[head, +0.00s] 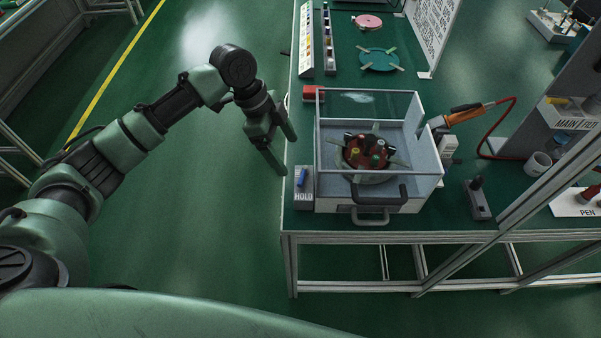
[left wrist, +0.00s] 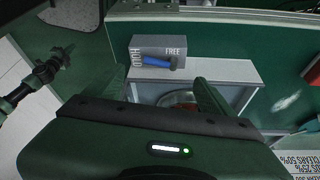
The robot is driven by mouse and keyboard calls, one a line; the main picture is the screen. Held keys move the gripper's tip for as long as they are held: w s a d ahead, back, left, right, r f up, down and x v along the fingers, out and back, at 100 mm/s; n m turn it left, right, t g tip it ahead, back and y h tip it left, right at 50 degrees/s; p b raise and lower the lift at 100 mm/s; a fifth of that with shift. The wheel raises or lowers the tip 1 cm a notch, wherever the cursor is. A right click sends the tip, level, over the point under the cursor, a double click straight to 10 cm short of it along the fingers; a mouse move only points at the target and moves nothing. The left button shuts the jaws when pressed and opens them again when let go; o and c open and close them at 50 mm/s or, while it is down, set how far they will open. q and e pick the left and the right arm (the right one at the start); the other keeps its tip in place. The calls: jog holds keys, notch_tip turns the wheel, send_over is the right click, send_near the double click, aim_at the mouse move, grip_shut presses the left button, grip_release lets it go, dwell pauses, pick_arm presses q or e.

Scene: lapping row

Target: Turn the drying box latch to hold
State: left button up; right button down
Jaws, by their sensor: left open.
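The drying box (head: 428,190) stands at the near left of the green bench, with clear upper panels and a dark front handle. The latch block (head: 303,198) sits at its left side, with HOLD on its face. Its blue lever (head: 301,177) also shows in the left wrist view (left wrist: 157,62), lying across the block, where HOLD reads at the left and FREE at the upper right. I cannot tell which setting it marks. My left gripper (head: 287,152) is open and empty, just left of and above the latch, apart from it. My right gripper is out of view.
A red disc with coloured pieces (head: 366,152) is inside the box. A red block (head: 313,93) lies behind the latch. An orange-handled tool (head: 466,115) with a red hose and a small black-knobbed block (head: 477,200) are to the right. Floor left of the bench is clear.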

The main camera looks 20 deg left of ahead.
aim_at(302, 176)
pick_arm(q)
jog(key=shift+m, duration=0.4)
jog(key=p+x, duration=0.1)
jog(key=x, duration=0.6)
jog(key=shift+s+d+r, duration=0.1)
jog(key=shift+d, duration=0.05)
jog(key=shift+d+f, duration=0.15)
jog(key=shift+f, duration=0.3)
jog(key=c, duration=1.4)
jog(key=shift+o, duration=0.2)
jog(key=n+p, duration=0.1)
jog(key=p, duration=0.1)
jog(key=n+p, duration=0.1)
jog(key=p, duration=0.1)
jog(key=shift+s+d+r, duration=0.1)
jog(key=shift+d+r, duration=0.15)
jog(key=shift+d, duration=0.05)
jog(key=shift+f+n+t, duration=0.1)
jog(key=shift+n+t, duration=0.2)
jog(key=shift+d+f, duration=0.1)
jog(key=shift+f, duration=0.05)
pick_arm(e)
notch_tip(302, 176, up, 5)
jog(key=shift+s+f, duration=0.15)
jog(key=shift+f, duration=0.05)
